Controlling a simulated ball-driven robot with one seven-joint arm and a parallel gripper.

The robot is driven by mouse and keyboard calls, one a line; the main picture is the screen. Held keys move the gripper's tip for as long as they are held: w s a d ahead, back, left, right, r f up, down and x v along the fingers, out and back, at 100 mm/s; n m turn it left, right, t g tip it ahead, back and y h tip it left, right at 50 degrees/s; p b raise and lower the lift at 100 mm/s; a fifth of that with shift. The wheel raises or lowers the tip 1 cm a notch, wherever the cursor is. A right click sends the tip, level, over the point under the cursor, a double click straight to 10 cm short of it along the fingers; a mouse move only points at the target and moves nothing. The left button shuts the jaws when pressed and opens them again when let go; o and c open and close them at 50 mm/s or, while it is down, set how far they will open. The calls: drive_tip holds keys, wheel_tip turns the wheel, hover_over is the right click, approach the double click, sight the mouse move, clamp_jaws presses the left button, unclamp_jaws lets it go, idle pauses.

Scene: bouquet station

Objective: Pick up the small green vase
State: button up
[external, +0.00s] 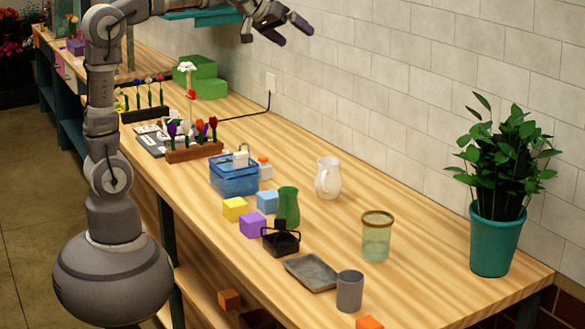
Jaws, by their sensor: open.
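The small green vase (288,207) stands upright on the wooden counter, near the middle of the external view. A small black basket (281,241) with a raised handle is just in front of it, and its handle side overlaps the vase's lower part in the picture. A light blue cube (267,201) is close on the vase's left. My gripper (294,32) is open and empty, high above the counter at the top of the view, well away from the vase.
A white pitcher (328,179), a glass jar (377,237), a grey tray (311,272) and a grey cup (349,291) stand around the vase. Yellow (235,209) and purple (252,225) cubes and a blue basket (235,180) lie left. A potted plant (494,239) stands right.

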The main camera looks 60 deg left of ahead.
sight(288, 204)
drive_tip(key=s+r+m+t+b, duration=0.3)
drive_tip(key=s+r+m+t, duration=0.1)
drive_tip(key=s+r, duration=0.6)
wheel_tip(288, 204, up, 3)
drive_tip(key=shift+s+a+f+m+t, duration=0.15)
drive_tip(key=shift+m+t, duration=0.25)
drive_tip(key=shift+m, duration=0.5)
